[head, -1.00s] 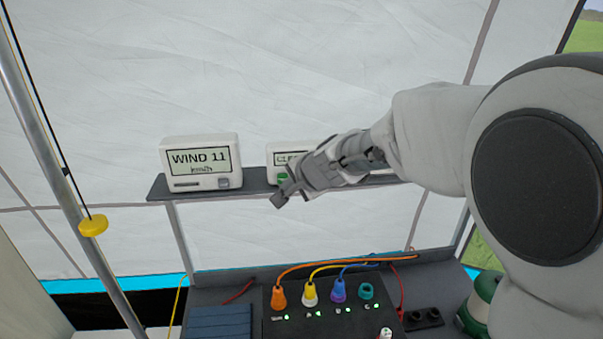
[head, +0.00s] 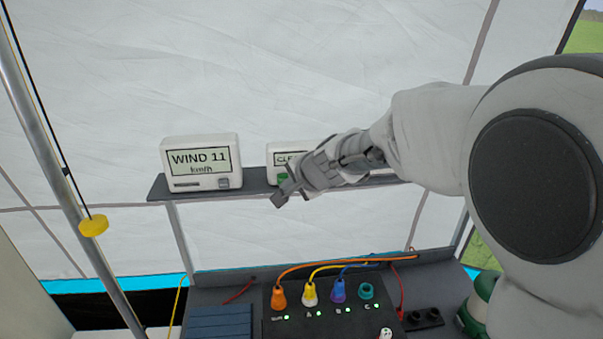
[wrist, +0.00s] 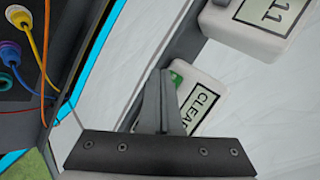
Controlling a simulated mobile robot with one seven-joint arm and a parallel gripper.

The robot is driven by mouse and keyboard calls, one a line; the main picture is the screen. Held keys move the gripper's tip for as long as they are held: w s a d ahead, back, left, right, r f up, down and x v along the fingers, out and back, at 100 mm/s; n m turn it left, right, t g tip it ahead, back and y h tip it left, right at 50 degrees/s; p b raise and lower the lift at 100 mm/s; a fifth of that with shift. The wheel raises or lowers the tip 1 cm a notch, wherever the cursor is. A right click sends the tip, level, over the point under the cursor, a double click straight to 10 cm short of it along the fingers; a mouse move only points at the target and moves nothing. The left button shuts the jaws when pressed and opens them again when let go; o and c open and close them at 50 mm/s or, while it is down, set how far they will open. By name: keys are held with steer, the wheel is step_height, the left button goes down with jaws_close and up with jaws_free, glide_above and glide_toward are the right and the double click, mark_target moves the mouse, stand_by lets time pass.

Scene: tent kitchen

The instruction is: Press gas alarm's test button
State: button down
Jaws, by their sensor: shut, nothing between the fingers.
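The gas alarm is a small white box (head: 273,153) on the grey shelf, with a display that begins "CLE" in the head view. In the wrist view the box (wrist: 207,90) shows its display reading "CLEA" and part of a green button (wrist: 176,79). The green button (head: 283,178) also shows in the head view beside my fingers. My gripper (head: 278,199) is shut and empty, in front of the box's lower left. In the wrist view the shut fingers (wrist: 163,75) overlap the button's edge; I cannot tell whether they touch it. My gripper hides the box's right part.
A white wind display (head: 200,160) reading "WIND 11 km/h" stands left on the same shelf (head: 255,182). Below is a dark panel (head: 272,325) with coloured plugs and cables. A metal pole (head: 62,120) with a yellow disc stands at left.

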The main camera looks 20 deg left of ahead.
steer(key=shift+w+a, duration=0.15)
steer(key=shift+w, duration=0.15)
steer(key=shift+w+a, duration=0.2)
steer(key=shift+w, duration=0.2)
stand_by(0.7)
steer(key=shift+s, duration=0.1)
steer(key=shift+s+d, duration=0.45)
steer(key=shift+s, duration=0.2)
steer(key=shift+s, duration=0.1)
steer(key=s+d+b, duration=0.1)
steer(key=s, duration=0.1)
steer(key=s+d+b, duration=0.1)
steer(key=s, duration=0.1)
steer(key=shift+s+d, duration=0.1)
steer(key=shift+d, duration=0.1)
stand_by(0.3)
stand_by(0.4)
